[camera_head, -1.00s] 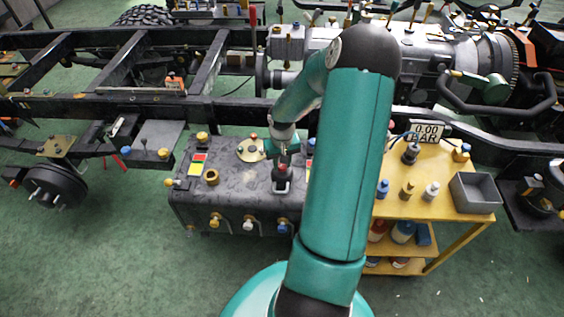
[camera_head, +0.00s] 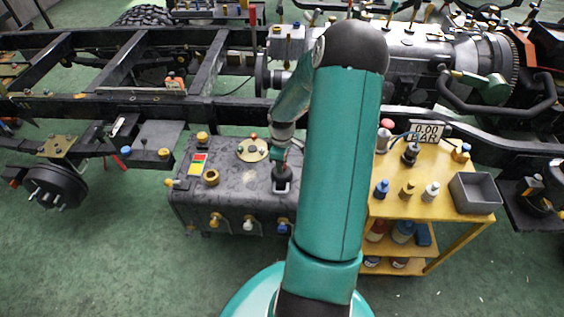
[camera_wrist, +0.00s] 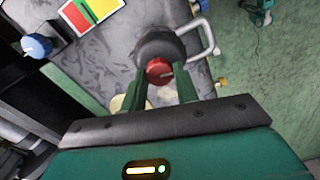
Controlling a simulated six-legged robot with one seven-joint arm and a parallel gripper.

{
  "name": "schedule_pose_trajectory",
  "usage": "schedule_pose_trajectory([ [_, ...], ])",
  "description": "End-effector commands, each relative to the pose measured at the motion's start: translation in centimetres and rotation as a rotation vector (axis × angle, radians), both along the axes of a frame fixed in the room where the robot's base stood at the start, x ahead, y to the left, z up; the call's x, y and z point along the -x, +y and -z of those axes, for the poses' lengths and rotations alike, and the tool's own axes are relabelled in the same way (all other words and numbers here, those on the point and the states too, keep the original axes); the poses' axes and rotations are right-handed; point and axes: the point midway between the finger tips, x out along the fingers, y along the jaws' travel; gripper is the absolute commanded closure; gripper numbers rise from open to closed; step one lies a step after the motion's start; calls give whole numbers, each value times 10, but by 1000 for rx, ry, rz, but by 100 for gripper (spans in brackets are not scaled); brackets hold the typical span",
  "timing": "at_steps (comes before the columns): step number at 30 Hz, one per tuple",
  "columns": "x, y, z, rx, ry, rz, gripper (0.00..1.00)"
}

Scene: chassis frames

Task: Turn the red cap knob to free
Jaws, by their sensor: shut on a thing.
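The red cap knob (camera_wrist: 159,71) shows in the wrist view, on top of a dark round fitting (camera_wrist: 158,44). A pale mark line shows on the cap. My gripper (camera_wrist: 162,82) is shut on the red cap knob, with one green finger on each side of it. In the head view my gripper (camera_head: 280,159) points down over the dark fitting (camera_head: 282,175) on the top right of the grey tank (camera_head: 232,190). The cap itself is hidden there behind the gripper.
A metal loop handle (camera_wrist: 208,40) stands beside the fitting. A yellow cart (camera_head: 440,205) with bottles and a grey bin (camera_head: 475,193) stands to the right.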

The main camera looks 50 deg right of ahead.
Motion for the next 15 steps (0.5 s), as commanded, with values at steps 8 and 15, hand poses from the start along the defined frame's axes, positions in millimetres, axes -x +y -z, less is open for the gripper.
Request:
schedule_pose_trajectory([
  [8, 0, 0, 0, 0, 0, -179, 93],
  [15, 0, 0, 0, 0, 0, -253, 93],
])
